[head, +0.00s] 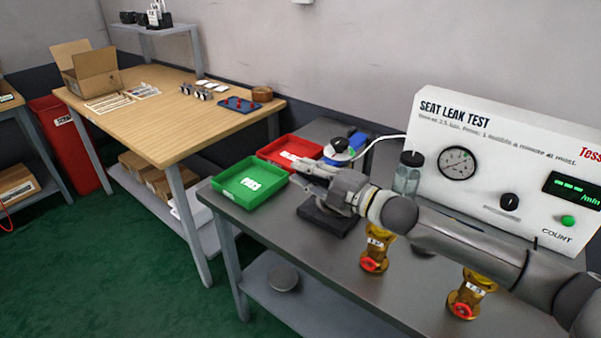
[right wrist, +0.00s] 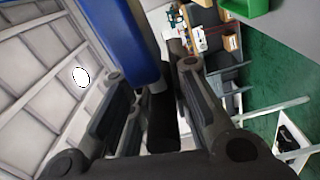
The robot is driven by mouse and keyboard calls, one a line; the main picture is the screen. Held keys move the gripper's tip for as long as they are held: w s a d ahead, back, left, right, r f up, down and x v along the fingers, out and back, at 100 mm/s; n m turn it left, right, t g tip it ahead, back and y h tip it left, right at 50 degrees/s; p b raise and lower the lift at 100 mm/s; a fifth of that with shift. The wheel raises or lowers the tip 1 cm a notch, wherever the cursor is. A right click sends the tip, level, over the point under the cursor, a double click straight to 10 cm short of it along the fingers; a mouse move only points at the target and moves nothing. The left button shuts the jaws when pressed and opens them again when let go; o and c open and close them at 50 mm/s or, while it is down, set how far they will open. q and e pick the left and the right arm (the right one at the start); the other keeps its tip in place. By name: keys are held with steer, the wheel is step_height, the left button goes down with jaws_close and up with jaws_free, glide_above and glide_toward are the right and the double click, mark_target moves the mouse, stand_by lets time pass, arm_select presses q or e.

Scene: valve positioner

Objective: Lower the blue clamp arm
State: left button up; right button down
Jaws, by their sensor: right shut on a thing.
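The blue clamp arm (head: 357,139) belongs to the fixture on the steel bench, which has a dark base (head: 328,218). My right gripper (head: 305,172) is in front of the fixture and hides much of it. In the right wrist view the blue arm (right wrist: 136,45) runs down from the top to between the fingers of my right gripper (right wrist: 160,105). The gripper is shut on the dark end part of the arm. The exact tilt of the clamp arm is hard to tell. My left gripper is not in view.
A green tray (head: 250,182) and a red tray (head: 290,149) stand left of the fixture. A glass jar (head: 407,175) and the seat leak test panel (head: 480,185) stand to the right. Brass valves (head: 375,250) are in front of the panel, partly behind my right arm.

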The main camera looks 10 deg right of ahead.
steer(key=shift+s+a+f, duration=0.15)
steer(key=shift+f, duration=0.4)
steer(key=c, duration=1.4)
jaws_free()
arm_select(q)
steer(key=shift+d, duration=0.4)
arm_select(e)
steer(key=shift+r, duration=0.1)
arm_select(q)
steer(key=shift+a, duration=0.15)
arm_select(e)
steer(key=shift+r, duration=0.15)
step_height(320, 180, up, 10)
steer(key=shift+f, duration=0.1)
